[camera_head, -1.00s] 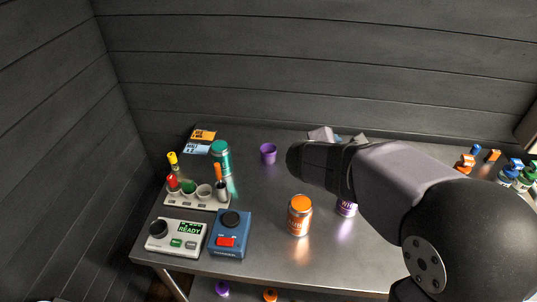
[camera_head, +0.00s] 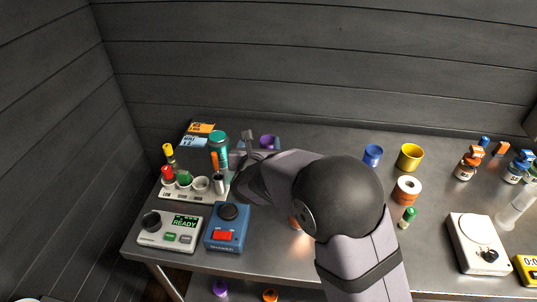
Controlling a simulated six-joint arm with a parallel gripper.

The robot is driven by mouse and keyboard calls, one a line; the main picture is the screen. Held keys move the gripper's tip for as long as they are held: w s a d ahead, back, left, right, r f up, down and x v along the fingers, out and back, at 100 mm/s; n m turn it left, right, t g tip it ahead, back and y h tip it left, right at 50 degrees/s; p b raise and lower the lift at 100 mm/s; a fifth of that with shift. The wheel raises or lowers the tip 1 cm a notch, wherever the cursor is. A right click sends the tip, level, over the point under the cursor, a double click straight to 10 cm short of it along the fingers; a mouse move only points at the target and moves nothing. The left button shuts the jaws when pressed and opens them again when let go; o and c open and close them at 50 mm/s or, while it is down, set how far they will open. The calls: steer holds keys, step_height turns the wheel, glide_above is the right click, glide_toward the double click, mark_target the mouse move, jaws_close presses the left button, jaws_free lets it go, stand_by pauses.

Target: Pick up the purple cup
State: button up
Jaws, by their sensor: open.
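The purple cup (camera_head: 269,141) stands on the metal table toward the back, left of the middle, in the head view. Its lower part is hidden behind my gripper and arm. My gripper (camera_head: 258,143) is at the cup, with one grey finger (camera_head: 248,136) showing just left of it. The other finger is hard to make out. The jaws are open. I cannot tell whether they touch the cup or whether it stands between them.
A blue device (camera_head: 227,228) and a grey READY device (camera_head: 169,230) are in front.

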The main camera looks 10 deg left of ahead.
mark_target(268, 146)
steer(key=shift+g+h, duration=0.3)
steer(key=f, duration=0.1)
steer(key=d+f, duration=0.1)
steer(key=f, duration=0.1)
steer(key=shift+d+f, duration=0.4)
steer(key=shift+r+p+x, duration=0.1)
steer(key=shift+p+x, duration=0.55)
steer(key=shift+x, duration=0.8)
steer(key=shift+r+p+x, duration=0.15)
steer(key=shift+p+x, duration=0.5)
steer(key=shift+x, duration=0.85)
steer(key=shift+w+a+f, duration=0.2)
steer(key=shift+w+f, duration=0.1)
steer(key=shift+w, duration=0.3)
steer(key=c, duration=1.2)
